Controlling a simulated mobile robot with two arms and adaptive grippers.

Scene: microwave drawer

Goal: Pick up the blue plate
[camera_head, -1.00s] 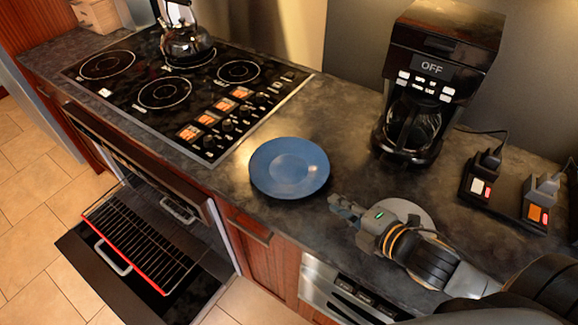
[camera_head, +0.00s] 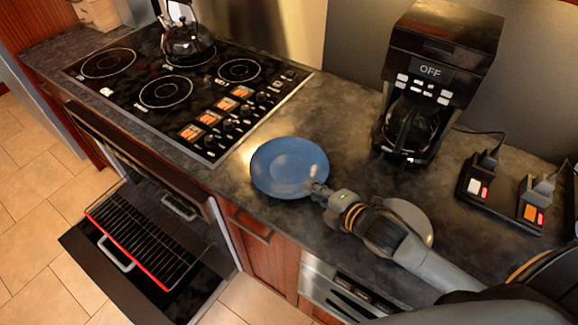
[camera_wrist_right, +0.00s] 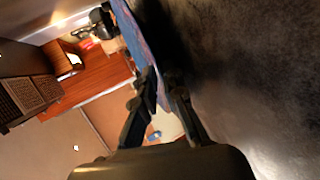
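The blue plate (camera_head: 285,165) lies on the dark counter, just right of the cooktop, in the head view. My right gripper (camera_head: 318,187) is at the plate's lower right rim. In the right wrist view my right gripper's fingers (camera_wrist_right: 165,85) stand a little apart, and the blue plate (camera_wrist_right: 132,35) shows edge-on at the fingertips. Whether the fingers touch the rim is not clear. My left gripper is not in view.
A pale round disc (camera_head: 418,216) lies on the counter, partly under my right arm. The coffee maker (camera_head: 435,80) stands behind, with power sockets (camera_head: 500,190) to its right. The cooktop (camera_head: 185,85) bears a kettle (camera_head: 188,42). Below, the oven door is open with a rack (camera_head: 140,235).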

